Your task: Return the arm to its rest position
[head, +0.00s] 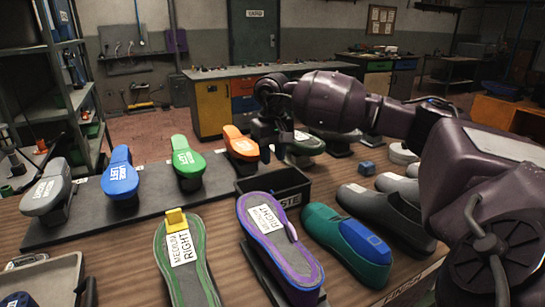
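My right arm comes in from the right, and its dark gripper (268,143) hangs above the bench near the back row of shoe forms. It is beside the orange form (240,143) and in front of a green-grey form (305,144), above and behind the black bin (288,186). Its fingertips are small and dark, so I cannot tell whether they are open or shut, or touching anything. In front lie a green sole with a yellow heel block (182,262) labelled "MEDIUM RIGHT" and a purple sole (279,240). My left gripper is not in view.
Grey, blue (120,178) and green (187,160) forms stand on a dark strip at the left. A teal shoe form with a blue heel (347,246) and grey forms (384,212) stand at the right. A small blue cube (367,168) lies behind. A tray (48,277) is front left.

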